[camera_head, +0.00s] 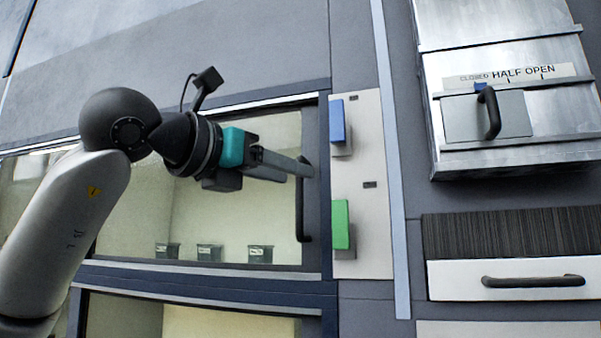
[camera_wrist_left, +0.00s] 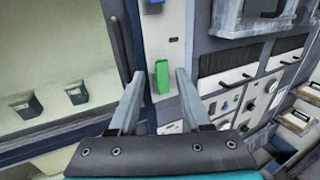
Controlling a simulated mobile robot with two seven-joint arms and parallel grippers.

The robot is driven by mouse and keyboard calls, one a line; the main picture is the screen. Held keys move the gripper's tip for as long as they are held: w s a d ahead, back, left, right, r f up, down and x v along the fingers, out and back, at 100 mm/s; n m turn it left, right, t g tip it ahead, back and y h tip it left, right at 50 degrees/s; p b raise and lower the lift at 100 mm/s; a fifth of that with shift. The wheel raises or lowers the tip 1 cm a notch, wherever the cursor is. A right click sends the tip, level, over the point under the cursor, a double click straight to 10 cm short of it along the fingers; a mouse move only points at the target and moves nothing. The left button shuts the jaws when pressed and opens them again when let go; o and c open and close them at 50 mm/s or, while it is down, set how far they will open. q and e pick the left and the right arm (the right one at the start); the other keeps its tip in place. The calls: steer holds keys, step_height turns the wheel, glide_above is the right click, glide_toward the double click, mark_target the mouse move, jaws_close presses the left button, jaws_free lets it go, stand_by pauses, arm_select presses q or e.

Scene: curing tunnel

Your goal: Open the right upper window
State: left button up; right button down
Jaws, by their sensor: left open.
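The upper window (camera_head: 225,200) is a large glass pane in a dark frame, and it appears closed. Its black vertical bar handle (camera_head: 301,215) is at the pane's right edge. My left gripper (camera_head: 309,168) reaches across the pane, with its fingertips overlapping the handle's upper part in the head view. In the left wrist view my left gripper (camera_wrist_left: 159,73) is open, with nothing seen held. There the handle (camera_wrist_left: 119,48) runs down to the left finger's tip, which hides its end. I cannot tell whether they touch. My right gripper is not in view.
Right of the window, a pale panel carries a blue button (camera_head: 337,120) and a green button (camera_head: 340,223). Farther right are a metal sliding hatch (camera_head: 515,112) labelled CLOSED, HALF, OPEN and a white drawer (camera_head: 450,281). Several small dark bins (camera_head: 209,253) stand behind the glass.

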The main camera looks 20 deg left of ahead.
arm_select(q)
steer(key=s+a+r+n+t+y, duration=0.1)
steer(key=s+a+r+n+y, duration=0.15)
steer(key=a+y, duration=0.2)
steer(key=w+d+p, duration=0.3)
steer(key=w+p, duration=0.3)
steer(key=w, duration=0.9)
steer(key=shift+w+r+h, duration=0.2)
steer(key=shift+w+h, duration=0.2)
steer(key=shift+h, duration=0.05)
steer(key=shift+c, duration=0.3)
jaws_close()
